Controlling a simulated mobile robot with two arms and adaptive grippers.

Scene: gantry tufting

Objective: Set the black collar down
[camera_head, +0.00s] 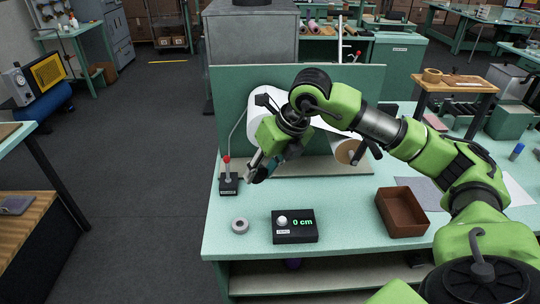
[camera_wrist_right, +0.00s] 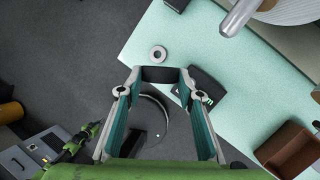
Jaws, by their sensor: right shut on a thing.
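The black collar (camera_wrist_right: 160,74) is a short dark band between the fingertips of my right gripper (camera_wrist_right: 160,77) in the right wrist view. Both fingers press on its sides. In the head view my right gripper (camera_head: 257,170) points down and to the left, above the left part of the pale green table (camera_head: 345,220). It is shut on the collar, which is mostly hidden there by the fingers.
A lever box (camera_head: 228,185) with a red knob stands at the table's left edge. A black box reading "0 cm" (camera_head: 295,227) is near the front, a brown tray (camera_head: 402,222) right of it. A white roll on a holder (camera_head: 347,152) stands behind. Table between is clear.

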